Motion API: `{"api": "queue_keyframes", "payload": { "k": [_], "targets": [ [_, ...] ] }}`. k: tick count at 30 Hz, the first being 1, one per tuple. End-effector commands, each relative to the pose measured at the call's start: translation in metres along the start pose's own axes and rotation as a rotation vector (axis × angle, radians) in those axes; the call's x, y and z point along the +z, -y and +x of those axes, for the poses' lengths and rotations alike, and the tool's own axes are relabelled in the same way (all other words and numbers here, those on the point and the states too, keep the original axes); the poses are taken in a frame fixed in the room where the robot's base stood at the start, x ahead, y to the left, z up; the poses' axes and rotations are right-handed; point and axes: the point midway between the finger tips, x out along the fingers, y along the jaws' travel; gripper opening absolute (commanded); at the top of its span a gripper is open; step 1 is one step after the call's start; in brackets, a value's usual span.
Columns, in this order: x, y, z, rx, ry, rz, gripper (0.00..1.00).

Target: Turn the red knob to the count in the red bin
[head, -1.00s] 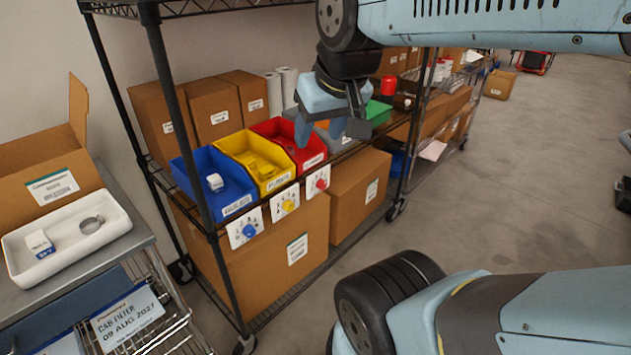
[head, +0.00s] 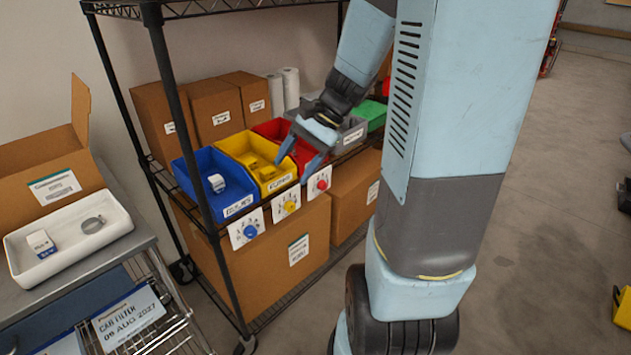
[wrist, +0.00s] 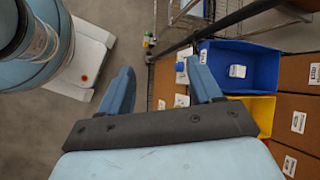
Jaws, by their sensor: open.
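The red knob (head: 321,184) sits on a white dial card at the shelf's front edge in the head view. The red bin (head: 272,128) stands on the shelf behind it. My gripper covers much of the bin, so its contents are hidden. My gripper (head: 294,170) is open and empty, pointing down in front of the red and yellow bins, its right fingertip just above and left of the red knob in the picture. In the wrist view my gripper (wrist: 162,68) shows both fingers wide apart, with nothing between them. I cannot make out the red knob there.
The yellow bin (head: 236,146) with its yellow knob (head: 290,206) and the blue bin (head: 205,165) with its blue knob (head: 250,231) stand left. A grey bin (head: 352,133) is right. A black shelf post (head: 190,150) rises at the left. Cardboard boxes (head: 275,255) stand below.

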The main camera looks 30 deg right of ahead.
Motion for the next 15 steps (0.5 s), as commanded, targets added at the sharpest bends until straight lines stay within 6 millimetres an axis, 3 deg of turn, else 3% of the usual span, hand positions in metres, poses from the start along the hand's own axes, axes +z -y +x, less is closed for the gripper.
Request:
{"api": "queue_keyframes", "payload": {
  "k": [15],
  "targets": [
    [-0.119,-0.006,0.029,-0.383,0.332,0.591,0.64]
  ]
}}
